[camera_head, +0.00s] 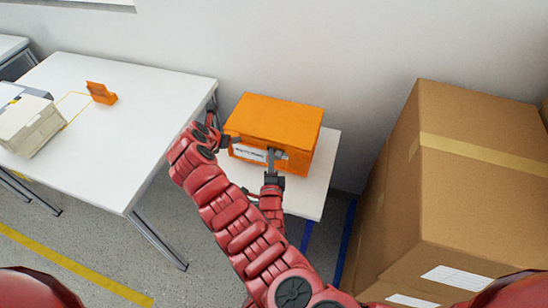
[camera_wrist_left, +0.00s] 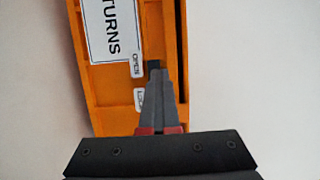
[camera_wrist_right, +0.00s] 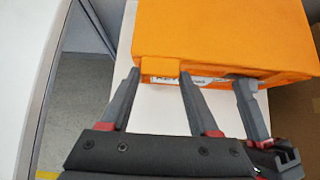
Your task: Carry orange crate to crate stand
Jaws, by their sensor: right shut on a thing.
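The orange crate (camera_head: 275,118) is at or on a small white stand (camera_head: 312,195) by the wall; I cannot tell whether it is lifted. Its front has a "RETURNS" label (camera_wrist_left: 110,28), with "OPEN" and "LOCK" tags (camera_wrist_left: 138,98). My left gripper (camera_head: 273,155) is at the crate's front, fingers together at a small dark part (camera_wrist_left: 153,64); I cannot tell whether they pinch it. My right gripper (camera_wrist_right: 155,78), on the arm crossing in front, is at the crate's left end, shut on an orange tab (camera_wrist_right: 160,67) of the crate.
A white table (camera_head: 140,105) stands at left with a small orange holder (camera_head: 100,93), a beige box (camera_head: 30,125) and a yellow outlined rectangle. Large cardboard boxes (camera_head: 480,190) stand close at right. The wall is right behind the crate. Floor shows between table and stand.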

